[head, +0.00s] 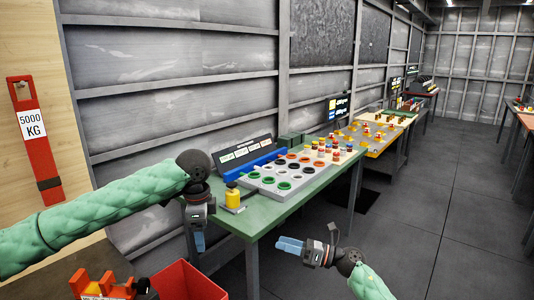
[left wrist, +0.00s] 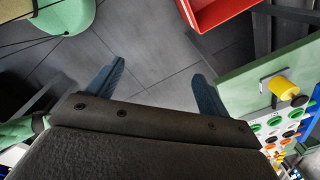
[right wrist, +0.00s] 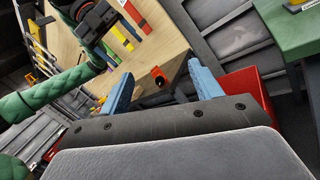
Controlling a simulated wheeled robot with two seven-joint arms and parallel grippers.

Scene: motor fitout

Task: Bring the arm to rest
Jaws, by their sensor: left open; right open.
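My left arm, in a green padded sleeve, comes in from the left in the head view. Its gripper (head: 198,241) points down beside the near left corner of the green table. In the left wrist view the left gripper's blue fingers (left wrist: 152,88) are wide apart, with only floor between them. My right gripper (head: 277,246) points left, in front of the table and below its top. In the right wrist view its blue fingers (right wrist: 160,92) are apart and empty; an orange-red object shows beyond them, not touching.
The green table (head: 266,218) carries a grey tray (head: 284,184) with ringed holes, several small coloured parts and a yellow container (head: 232,196). A red bin (head: 185,283) stands at the bottom left. Open floor (head: 430,215) lies to the right.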

